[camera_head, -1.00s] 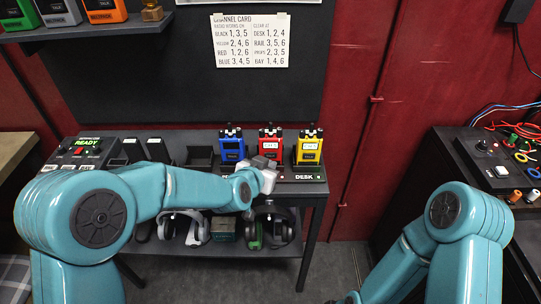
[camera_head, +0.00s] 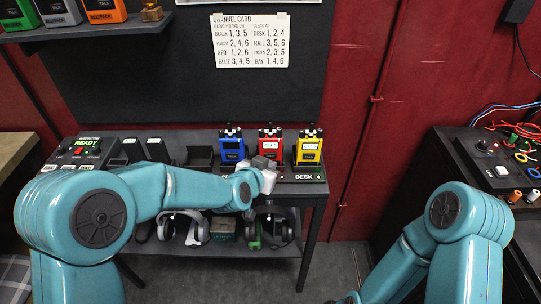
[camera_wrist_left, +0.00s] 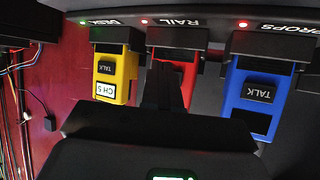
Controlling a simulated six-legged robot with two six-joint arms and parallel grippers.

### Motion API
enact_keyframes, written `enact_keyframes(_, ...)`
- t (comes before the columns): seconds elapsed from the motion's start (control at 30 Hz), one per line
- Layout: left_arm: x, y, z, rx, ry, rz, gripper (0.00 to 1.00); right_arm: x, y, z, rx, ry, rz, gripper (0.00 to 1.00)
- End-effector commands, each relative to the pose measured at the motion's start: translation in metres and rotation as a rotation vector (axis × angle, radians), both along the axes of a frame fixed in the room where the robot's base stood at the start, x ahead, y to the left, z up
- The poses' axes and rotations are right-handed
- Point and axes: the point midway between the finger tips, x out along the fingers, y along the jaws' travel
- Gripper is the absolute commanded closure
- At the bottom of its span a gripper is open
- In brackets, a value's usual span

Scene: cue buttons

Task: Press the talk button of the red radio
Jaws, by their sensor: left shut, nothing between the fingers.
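The red radio (camera_head: 269,145) stands upright in the rack between the blue radio (camera_head: 232,148) and the yellow radio (camera_head: 309,148). My left gripper (camera_head: 267,174) is shut and empty, just in front of the lower part of the red radio. In the left wrist view, the radios appear upside down; the dark gripper (camera_wrist_left: 165,88) covers most of the red radio (camera_wrist_left: 189,77), and its talk button is hidden there. The yellow radio (camera_wrist_left: 105,90) shows a TALK button and a CH 5 label. I cannot tell whether the gripper touches the red radio. My right gripper is out of view.
A channel card (camera_head: 252,41) hangs on the dark board above. The rack carries DESK (camera_wrist_left: 104,22), RAIL (camera_wrist_left: 178,22) and PROPS labels with small lights. Headsets (camera_head: 186,228) lie on the lower shelf. A side bench (camera_head: 462,150) with cables stands at right.

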Motion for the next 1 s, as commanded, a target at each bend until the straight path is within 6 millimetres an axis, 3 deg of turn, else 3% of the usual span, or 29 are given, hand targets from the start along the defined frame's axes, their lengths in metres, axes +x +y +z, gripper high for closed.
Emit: enact_keyframes(1.0, 0.0089, -0.0001, 0.0, 0.0, 0.0, 0.0, 1.0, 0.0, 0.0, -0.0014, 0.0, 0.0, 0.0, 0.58)
